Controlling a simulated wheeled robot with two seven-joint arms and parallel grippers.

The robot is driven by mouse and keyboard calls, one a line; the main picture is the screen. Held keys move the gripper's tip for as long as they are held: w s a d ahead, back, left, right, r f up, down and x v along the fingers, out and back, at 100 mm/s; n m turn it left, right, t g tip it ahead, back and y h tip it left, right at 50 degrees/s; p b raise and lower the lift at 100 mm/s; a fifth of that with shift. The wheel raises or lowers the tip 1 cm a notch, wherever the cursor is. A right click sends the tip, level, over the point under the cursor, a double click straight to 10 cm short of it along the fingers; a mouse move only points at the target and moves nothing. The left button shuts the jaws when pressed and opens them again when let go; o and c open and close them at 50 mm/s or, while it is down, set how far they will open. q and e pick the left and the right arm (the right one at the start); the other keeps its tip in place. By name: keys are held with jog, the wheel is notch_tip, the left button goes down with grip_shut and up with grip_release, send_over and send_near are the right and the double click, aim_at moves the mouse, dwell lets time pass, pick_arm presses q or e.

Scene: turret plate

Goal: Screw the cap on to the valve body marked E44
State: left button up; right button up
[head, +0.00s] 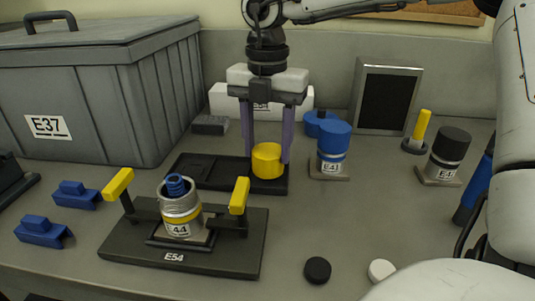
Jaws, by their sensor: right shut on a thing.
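The valve body marked E44 (182,226) is a silver threaded cylinder with a yellow band. It stands upright, open at the top, in the black fixture labelled E54 (120,250). A blue ribbed part (176,186) sticks up out of its mouth. My right gripper (266,150) points straight down, behind and to the right of the valve body. Its two purple fingers are shut on a yellow cap (267,162). The cap is at the right end of a black tray (205,170); I cannot tell whether it touches the tray. My left gripper is not in view.
Yellow-handled clamps (118,184) flank the valve body. Blue-capped (332,150) and black-capped (447,152) bodies stand to the right. A grey bin E37 (95,100) fills the back left. Two blue blocks (42,231) lie front left. Black (317,270) and white (382,270) discs lie in front.

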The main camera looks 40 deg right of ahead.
notch_tip(320, 180, up, 9)
notch_tip(320, 180, up, 4)
jog(key=p, duration=0.5)
send_over(267, 152)
jog(key=shift+r, duration=0.1)
dwell(0.3)
